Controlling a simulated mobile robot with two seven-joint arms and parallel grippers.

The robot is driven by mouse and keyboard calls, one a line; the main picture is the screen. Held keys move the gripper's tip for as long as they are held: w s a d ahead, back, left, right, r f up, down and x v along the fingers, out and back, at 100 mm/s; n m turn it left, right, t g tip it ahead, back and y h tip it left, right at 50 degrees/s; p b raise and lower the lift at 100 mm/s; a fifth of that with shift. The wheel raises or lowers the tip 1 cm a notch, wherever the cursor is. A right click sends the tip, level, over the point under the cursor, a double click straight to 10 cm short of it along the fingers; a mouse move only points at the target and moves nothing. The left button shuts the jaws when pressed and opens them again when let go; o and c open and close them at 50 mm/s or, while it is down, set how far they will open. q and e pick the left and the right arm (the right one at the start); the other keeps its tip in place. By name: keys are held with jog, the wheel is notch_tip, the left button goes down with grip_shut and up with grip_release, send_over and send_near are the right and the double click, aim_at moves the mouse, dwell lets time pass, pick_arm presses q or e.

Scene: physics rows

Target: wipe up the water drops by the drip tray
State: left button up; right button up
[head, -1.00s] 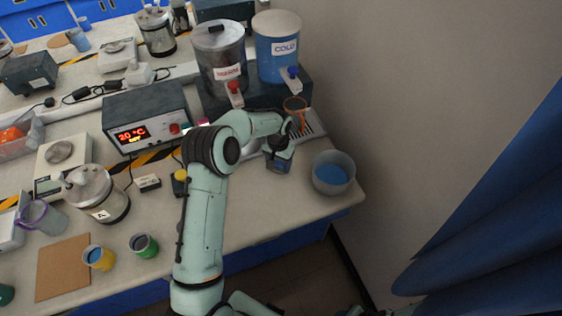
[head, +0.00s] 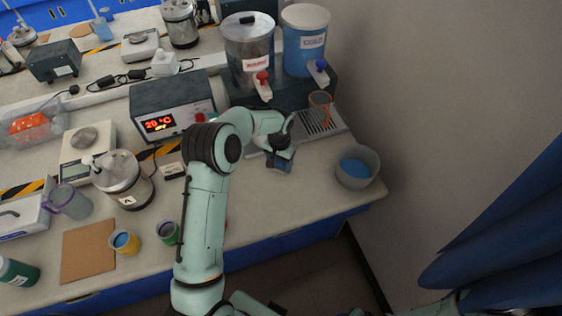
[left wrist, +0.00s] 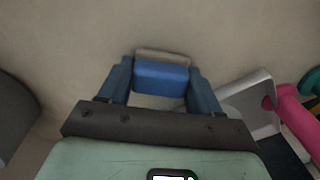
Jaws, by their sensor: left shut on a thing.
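My left gripper (head: 280,162) is shut on a blue sponge-like block with a beige side, seen between the fingers in the left wrist view (left wrist: 160,77). The gripper points down at the bench, in front of the drip tray and left of the grey bowl. I cannot tell whether the block touches the bench. The slotted metal drip tray (head: 337,124) lies below the dispenser taps, partly hidden by my left arm. An orange cup (head: 320,99) stands on it. I cannot make out water drops; the arm and gripper may cover some. My right gripper is not in view.
A grey bowl (head: 371,176) with blue inside stands near the bench's right edge. Warm (head: 248,45) and cold (head: 304,40) dispensers stand behind the tray. A heater box (head: 172,106) with a red display is left of my arm. Bench front is clear right of the green cup (head: 168,232).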

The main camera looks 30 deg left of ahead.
pick_arm(q)
jog(key=r, duration=0.2)
jog(key=shift+w+r, duration=0.2)
jog(key=shift+r, duration=0.2)
jog(key=shift+w+d+r+p, duration=0.25)
jog(key=shift+r+p, duration=0.3)
jog(key=shift+r, duration=0.45)
jog(key=shift+s+a+r+p, duration=0.1)
jog(key=shift+r+p, duration=0.4)
jog(key=shift+r, duration=1.2)
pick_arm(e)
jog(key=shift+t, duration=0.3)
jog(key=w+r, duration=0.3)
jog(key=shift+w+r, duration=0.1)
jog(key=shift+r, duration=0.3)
pick_arm(q)
jog(key=shift+s, duration=0.1)
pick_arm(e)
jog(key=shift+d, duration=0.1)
